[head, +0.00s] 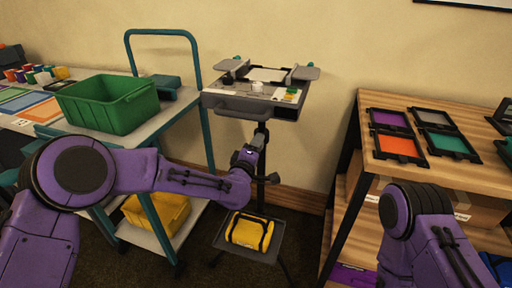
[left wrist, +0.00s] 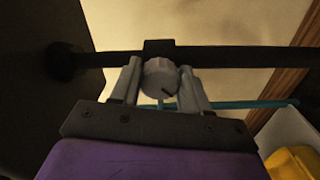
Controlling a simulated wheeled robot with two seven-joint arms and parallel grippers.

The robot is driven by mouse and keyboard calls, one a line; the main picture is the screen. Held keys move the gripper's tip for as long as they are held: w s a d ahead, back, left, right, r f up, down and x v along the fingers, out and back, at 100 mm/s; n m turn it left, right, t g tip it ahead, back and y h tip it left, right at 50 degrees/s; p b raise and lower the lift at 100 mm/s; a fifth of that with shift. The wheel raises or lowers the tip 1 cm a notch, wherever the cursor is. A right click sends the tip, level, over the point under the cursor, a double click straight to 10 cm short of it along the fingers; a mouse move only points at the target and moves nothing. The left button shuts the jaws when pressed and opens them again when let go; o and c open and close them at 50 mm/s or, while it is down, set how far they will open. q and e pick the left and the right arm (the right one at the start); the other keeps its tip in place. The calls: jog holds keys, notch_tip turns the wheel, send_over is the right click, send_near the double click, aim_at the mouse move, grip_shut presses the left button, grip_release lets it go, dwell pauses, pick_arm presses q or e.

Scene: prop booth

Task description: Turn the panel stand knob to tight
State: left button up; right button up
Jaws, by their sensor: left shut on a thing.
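The panel stand (head: 226,101) stands by the wall, its grey top on a dark post. The knob (left wrist: 160,77) is a round grey dial with a short dark mark toward its lower right, in front of a dark bar in the left wrist view. My left gripper (head: 259,143) is just under the stand's top, at the post; it also shows in the left wrist view (left wrist: 161,88). Its two grey fingers are shut on the knob, one on each side. In the head view the knob is hidden by my gripper. My right gripper is out of view.
A cart with a green bin (head: 108,103) stands left. A wooden shelf unit (head: 375,167) with framed colour squares stands right. A yellow bag (head: 246,232) sits on a low grey platform below the stand. A teal rail (head: 163,32) rises left of the stand.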

pick_arm(q)
jog(key=o, duration=1)
jog(key=shift+s, duration=0.1)
jog(key=v, duration=1)
jog(key=shift+s, duration=0.2)
